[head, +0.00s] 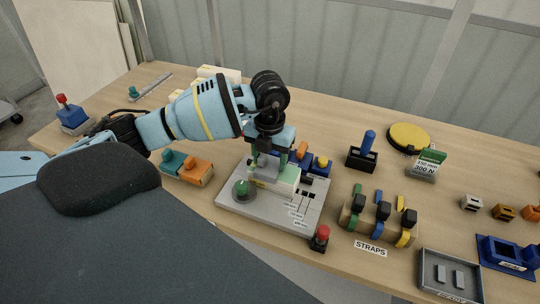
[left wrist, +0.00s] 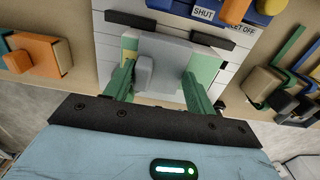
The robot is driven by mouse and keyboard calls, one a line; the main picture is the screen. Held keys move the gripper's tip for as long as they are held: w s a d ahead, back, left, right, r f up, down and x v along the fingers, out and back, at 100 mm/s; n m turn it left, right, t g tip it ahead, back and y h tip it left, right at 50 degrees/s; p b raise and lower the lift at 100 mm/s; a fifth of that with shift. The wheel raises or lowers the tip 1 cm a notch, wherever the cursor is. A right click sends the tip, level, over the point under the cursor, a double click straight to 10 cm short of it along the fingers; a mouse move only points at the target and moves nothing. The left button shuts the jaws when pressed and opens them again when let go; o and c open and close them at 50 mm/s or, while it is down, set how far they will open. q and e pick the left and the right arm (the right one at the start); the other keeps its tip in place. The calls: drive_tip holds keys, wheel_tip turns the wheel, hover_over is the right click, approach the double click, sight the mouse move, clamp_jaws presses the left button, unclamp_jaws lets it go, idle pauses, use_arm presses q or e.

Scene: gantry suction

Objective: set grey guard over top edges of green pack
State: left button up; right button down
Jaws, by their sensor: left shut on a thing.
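My left gripper (head: 268,158) points down over the grey station (head: 256,208) near the middle of the bench. In the left wrist view its two green fingers (left wrist: 158,88) are shut on the grey guard (left wrist: 178,55), a flat piece with a raised block. The guard lies across the top of the green pack (left wrist: 214,62), whose pale green and yellowish sides show beyond it. The pack (head: 288,181) also shows in the head view, partly behind the gripper. I cannot tell whether the guard touches the pack's edges. My right gripper is not in view.
A dark green knob (head: 242,190) and a red button (head: 320,236) flank the station. A strap rack (head: 375,222) stands to the right, with a grey tray (head: 449,276) beyond. An orange block (head: 197,172) lies left. A blue-handled tool (head: 367,146) stands behind.

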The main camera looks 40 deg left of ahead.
sight(270, 166)
use_arm(q)
drive_tip(key=shift+f, duration=0.1)
drive_tip(key=o, duration=1)
drive_tip(key=shift+o, duration=0.2)
wheel_tip(270, 166, up, 8)
drive_tip(key=shift+f, duration=0.15)
idle(0.3)
